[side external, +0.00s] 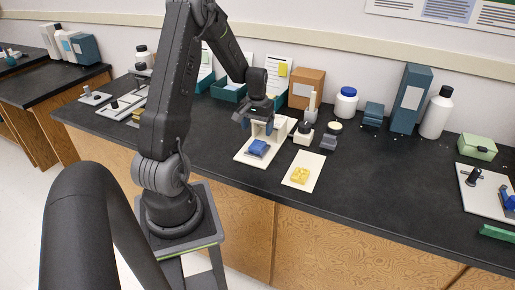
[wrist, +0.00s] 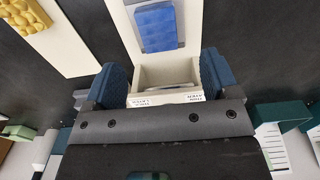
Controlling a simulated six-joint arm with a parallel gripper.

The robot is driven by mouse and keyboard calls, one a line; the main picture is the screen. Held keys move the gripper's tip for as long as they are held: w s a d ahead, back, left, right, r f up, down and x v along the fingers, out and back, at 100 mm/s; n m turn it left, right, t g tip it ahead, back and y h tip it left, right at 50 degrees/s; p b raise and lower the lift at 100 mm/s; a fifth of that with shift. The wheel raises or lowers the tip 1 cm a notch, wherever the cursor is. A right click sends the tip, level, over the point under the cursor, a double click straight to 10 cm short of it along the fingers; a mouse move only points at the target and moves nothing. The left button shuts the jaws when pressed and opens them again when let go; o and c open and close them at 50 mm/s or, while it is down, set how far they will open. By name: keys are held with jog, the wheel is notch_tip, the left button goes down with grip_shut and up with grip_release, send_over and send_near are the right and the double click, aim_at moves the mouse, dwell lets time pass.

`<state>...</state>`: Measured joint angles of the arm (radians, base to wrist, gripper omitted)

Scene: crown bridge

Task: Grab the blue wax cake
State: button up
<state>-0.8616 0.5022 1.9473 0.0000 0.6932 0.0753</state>
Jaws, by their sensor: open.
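The blue wax cake (side external: 257,148) is a small ribbed block lying on a cream board (side external: 243,156) in the side view. In the wrist view the blue wax cake (wrist: 157,27) lies beyond my fingertips, toward the top of the picture. My gripper (side external: 257,118) hangs above the cream stand (side external: 281,127) at the back of that board. In the wrist view my gripper (wrist: 160,80) is open and empty, its blue fingers on either side of the stand's cream box (wrist: 165,76). Their height above the stand is hard to tell.
Small dark-and-cream devices (side external: 303,133) stand beside the stand. Behind are a brown box (side external: 306,88) and a white jar (side external: 346,102).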

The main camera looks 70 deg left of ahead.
aim_at(258, 145)
notch_tip(258, 145, down, 7)
jog(key=shift+d+f, duration=0.15)
dwell(0.4)
